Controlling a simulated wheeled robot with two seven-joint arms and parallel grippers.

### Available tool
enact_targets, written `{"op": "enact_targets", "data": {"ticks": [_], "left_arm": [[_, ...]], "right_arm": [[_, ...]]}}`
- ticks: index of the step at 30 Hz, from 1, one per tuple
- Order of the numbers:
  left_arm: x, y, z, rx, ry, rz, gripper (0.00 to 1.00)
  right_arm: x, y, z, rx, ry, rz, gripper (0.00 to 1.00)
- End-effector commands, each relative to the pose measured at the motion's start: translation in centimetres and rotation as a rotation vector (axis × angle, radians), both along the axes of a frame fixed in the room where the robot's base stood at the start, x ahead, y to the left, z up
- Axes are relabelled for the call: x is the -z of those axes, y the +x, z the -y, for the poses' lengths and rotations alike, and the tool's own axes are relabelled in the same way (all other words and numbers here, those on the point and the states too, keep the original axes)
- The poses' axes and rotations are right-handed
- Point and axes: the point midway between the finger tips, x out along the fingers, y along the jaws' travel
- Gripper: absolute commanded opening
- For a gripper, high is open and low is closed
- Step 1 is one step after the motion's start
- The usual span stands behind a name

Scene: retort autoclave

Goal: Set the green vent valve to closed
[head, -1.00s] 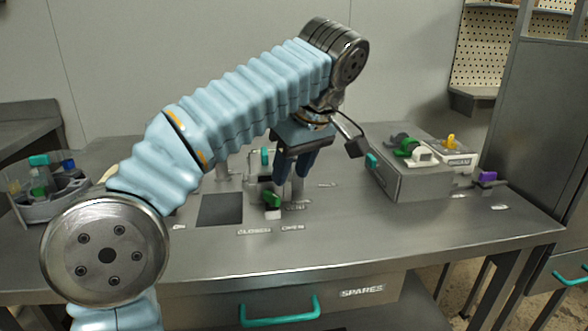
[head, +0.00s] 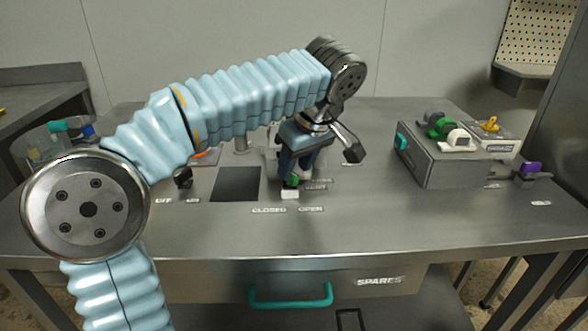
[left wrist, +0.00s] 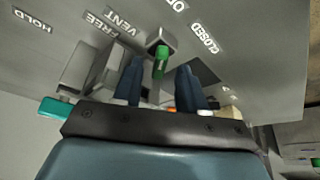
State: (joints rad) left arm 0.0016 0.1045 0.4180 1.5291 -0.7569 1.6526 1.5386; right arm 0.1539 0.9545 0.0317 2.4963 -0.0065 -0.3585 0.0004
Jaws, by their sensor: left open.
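The green vent valve handle (head: 293,181) sits on a small pale block on the steel bench, mostly hidden behind my left fingers in the head view. It also shows in the left wrist view (left wrist: 161,60), between and just beyond my two dark blue fingertips. The VENT label lies beside it there, with the CLOSED label (left wrist: 204,38) to one side and a partly cut-off OPEN label at the top edge. In the head view, CLOSED (head: 268,210) and OPEN (head: 311,209) lie in front of the valve. My left gripper (head: 295,170) is open around the handle; contact is unclear. My right gripper is out of view.
A teal handle (left wrist: 56,108) is close to my gripper. A dark square (head: 236,184) lies left of the valve. The bench front is clear.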

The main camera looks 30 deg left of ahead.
Motion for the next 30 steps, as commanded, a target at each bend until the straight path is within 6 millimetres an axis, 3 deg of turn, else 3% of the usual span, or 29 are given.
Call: {"op": "enact_targets", "data": {"ticks": [6,14,15,23,30], "left_arm": [[1.8,0.3,-0.7,0.0,0.0,0.0,0.41],[2.0,0.3,-0.7,0.0,0.0,0.0,0.41],[2.0,0.3,-0.7,0.0,0.0,0.0,0.4],[1.9,0.3,-0.7,0.0,0.0,0.0,0.0],[2.0,0.3,-0.7,0.005,0.0,0.0,0.0]], "right_arm": [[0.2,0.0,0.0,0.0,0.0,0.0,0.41],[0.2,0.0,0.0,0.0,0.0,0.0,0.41],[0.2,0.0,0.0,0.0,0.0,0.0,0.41],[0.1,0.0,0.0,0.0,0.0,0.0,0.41],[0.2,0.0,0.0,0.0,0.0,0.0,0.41]]}}
